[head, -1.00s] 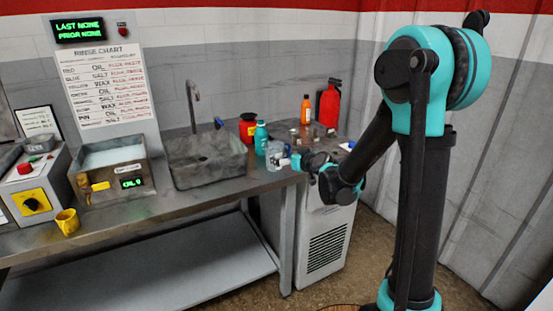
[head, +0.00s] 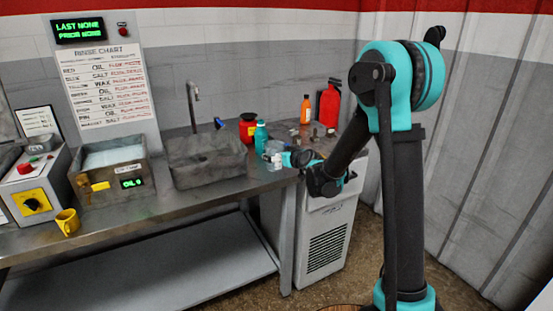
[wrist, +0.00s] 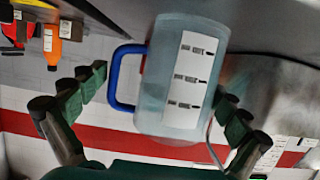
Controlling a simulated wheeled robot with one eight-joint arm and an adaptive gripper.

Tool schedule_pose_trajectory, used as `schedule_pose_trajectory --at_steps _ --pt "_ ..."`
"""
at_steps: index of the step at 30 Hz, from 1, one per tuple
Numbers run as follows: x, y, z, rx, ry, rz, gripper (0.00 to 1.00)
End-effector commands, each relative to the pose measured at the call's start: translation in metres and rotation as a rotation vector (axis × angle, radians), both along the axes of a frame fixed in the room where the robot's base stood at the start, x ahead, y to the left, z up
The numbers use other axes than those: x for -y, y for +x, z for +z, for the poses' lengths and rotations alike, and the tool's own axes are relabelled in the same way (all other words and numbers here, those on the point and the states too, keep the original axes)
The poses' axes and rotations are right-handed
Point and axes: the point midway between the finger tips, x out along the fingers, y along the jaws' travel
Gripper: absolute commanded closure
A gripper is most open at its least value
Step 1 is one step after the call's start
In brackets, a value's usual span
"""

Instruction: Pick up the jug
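The jug (wrist: 178,75) is a translucent pale-blue vessel with a blue handle on its left and a white marked label, filling the middle of the wrist view. In the head view the jug (head: 272,147) is small and partly covered by my gripper, near the right end of the bench. My gripper (wrist: 163,90) is open, with the fingers on both sides of the jug. The left finger is apart from it, beyond the handle. The right finger is close to the jug's side; I cannot tell if it touches. In the head view my gripper (head: 284,159) is at the jug.
A yellow mug (head: 67,221) stands at the bench's front left.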

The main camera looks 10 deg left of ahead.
Motion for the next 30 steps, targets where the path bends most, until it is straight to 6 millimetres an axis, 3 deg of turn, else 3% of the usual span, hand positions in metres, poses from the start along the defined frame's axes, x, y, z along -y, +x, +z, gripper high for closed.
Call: schedule_pose_trajectory --at_steps 1,9,22,30 --pt "0.0 0.0 0.0 0.0 0.0 0.0 0.09" --pt "0.0 0.0 0.0 0.0 0.0 0.0 0.42" --pt "0.0 0.0 0.003 0.0 0.001 0.0 0.42" --pt "0.0 0.0 0.017 0.0 0.001 0.0 0.42"
